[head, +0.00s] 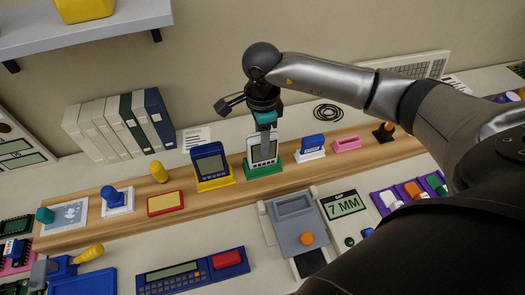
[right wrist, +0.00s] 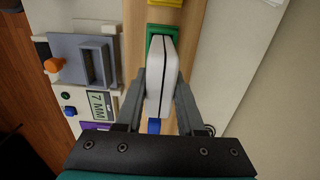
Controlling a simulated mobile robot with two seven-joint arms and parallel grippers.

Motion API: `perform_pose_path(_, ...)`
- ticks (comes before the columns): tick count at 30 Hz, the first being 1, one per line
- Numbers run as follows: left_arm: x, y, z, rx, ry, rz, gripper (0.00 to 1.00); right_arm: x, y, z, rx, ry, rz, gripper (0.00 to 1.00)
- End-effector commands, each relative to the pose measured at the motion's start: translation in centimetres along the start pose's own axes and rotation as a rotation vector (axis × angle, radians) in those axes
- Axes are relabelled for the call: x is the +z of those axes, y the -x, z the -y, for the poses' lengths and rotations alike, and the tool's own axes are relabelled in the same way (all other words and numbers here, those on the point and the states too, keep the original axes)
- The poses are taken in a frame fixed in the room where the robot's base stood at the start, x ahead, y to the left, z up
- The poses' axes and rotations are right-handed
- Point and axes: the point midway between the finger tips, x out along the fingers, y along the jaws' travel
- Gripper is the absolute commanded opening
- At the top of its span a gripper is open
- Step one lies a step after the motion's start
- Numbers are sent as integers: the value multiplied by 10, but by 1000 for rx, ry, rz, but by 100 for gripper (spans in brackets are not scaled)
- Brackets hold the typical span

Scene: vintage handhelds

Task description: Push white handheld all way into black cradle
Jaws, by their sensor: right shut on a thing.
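The white handheld (head: 257,153) stands upright at a green cradle (head: 264,170) on the wooden strip, with its dark screen facing front. How deep it sits is hard to tell. My right gripper (head: 264,138) comes from above and is shut on the white handheld's upper part. In the right wrist view, the gripper fingers (right wrist: 160,100) press on both sides of the white handheld (right wrist: 158,75), with the green cradle (right wrist: 158,31) beyond it. The only black stand (head: 383,134) stands farther right and carries an orange piece. My left gripper is not in view.
A blue handheld in a yellow cradle (head: 213,184) stands close on the left. A blue piece on a white stand (head: 310,155) and a pink block (head: 346,144) are on the right. A grey device (head: 297,233) lies in front. Binders (head: 120,124) stand behind.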

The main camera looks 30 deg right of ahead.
Motion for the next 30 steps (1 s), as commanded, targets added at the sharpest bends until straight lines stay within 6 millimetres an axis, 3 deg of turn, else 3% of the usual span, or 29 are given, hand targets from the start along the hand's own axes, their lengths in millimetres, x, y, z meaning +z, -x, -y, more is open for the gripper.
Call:
perform_pose_path(14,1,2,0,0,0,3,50,0,3,0,-1,0,0,0)
perform_pose_path(30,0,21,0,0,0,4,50,0,30,0,-1,0,0,0)
